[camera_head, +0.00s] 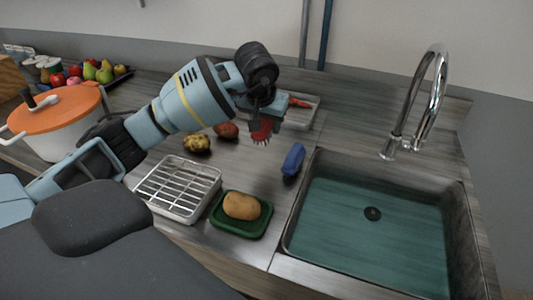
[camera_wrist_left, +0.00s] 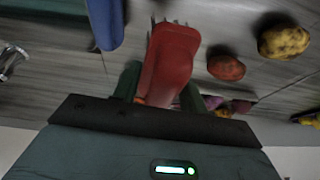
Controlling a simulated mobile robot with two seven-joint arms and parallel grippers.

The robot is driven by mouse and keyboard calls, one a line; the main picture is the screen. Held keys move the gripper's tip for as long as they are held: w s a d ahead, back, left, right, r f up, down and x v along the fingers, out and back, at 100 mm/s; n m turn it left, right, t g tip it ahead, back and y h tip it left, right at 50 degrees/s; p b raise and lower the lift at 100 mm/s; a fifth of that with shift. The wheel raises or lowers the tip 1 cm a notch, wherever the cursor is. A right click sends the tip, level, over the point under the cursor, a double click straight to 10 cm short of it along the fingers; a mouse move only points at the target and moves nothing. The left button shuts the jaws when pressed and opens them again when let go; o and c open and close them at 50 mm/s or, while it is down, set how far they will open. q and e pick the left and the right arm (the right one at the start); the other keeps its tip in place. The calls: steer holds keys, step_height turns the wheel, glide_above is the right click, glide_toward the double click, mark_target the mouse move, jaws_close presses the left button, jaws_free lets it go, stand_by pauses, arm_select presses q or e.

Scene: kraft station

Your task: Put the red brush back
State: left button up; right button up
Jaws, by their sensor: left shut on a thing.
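My left gripper (camera_head: 264,112) is shut on the red brush (camera_head: 262,131) above the counter, near its back. The brush's red head hangs below the fingers with its pale bristles downward. In the left wrist view the red brush (camera_wrist_left: 170,58) sits between the two fingers (camera_wrist_left: 160,88). A shallow light tray (camera_head: 301,121) stands on the counter just behind and right of the gripper, partly hidden by it. A small orange-red thing (camera_head: 299,102) shows at this tray. My right gripper is not in view.
A blue brush-like thing (camera_head: 293,160) lies left of the sink (camera_head: 318,163). A green tray (camera_head: 241,232) holds a potato (camera_head: 241,206). A wire rack (camera_head: 178,190), a yellow potato (camera_head: 197,143) and a reddish potato (camera_head: 226,130) are nearby. An orange-lidded pot (camera_head: 58,142) stands left.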

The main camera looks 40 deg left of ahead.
arm_select(q)
glide_toward(268, 156)
steer(key=x, duration=0.5)
steer(key=shift+w+a+f, duration=0.15)
steer(key=shift+w+a, duration=0.05)
steer(key=shift+w, duration=0.05)
steer(key=shift+f, duration=0.1)
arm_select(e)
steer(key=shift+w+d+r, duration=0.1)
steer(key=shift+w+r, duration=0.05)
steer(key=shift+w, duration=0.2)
arm_select(q)
steer(key=shift+f, duration=0.1)
steer(key=shift+f, duration=0.1)
steer(key=o, duration=0.9)
steer(key=shift+o, duration=0.2)
steer(key=shift+r, duration=0.45)
steer(key=v, duration=1.1)
steer(key=shift+s+r+p, duration=0.2)
steer(key=shift+p, duration=0.2)
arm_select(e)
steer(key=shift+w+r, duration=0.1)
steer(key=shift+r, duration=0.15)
